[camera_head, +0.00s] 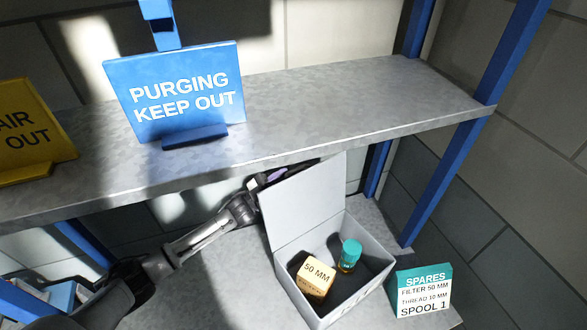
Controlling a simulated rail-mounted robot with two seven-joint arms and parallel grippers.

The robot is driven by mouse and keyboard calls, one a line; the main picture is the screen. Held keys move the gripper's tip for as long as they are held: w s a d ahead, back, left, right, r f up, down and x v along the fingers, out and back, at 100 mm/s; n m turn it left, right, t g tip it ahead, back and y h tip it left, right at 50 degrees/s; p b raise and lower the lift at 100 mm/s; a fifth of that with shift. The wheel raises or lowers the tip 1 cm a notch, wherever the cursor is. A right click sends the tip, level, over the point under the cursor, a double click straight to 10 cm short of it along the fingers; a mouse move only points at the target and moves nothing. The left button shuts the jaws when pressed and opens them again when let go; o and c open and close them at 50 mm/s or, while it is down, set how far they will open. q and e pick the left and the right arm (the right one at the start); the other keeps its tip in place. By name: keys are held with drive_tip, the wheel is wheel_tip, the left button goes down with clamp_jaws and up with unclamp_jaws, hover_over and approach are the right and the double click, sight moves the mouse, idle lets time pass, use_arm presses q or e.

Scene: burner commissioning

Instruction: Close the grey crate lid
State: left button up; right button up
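The grey crate (377,247) stands open on the lower shelf. Its lid (304,197) is raised, standing up from the crate's left side and leaning a little. Inside the crate are a tan box marked 50 MM (315,278) and a small jar with a teal cap (350,254). My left arm comes in from the left under the upper shelf. My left gripper (268,180) is at the lid's upper left, beside or behind its edge. The lid and shelf partly hide the fingers, so I cannot tell whether they touch it. My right gripper is not in view.
The upper shelf (330,110) overhangs the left arm and the lid. It carries a blue PURGING KEEP OUT sign (183,92) and a yellow sign (32,133). A SPARES card (423,290) stands right of the crate. Blue posts (440,180) rise at the right.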

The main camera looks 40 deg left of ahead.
sight(294, 172)
use_arm(q)
drive_tip(key=shift+x, duration=1.85)
drive_tip(key=shift+c, duration=0.2)
clamp_jaws()
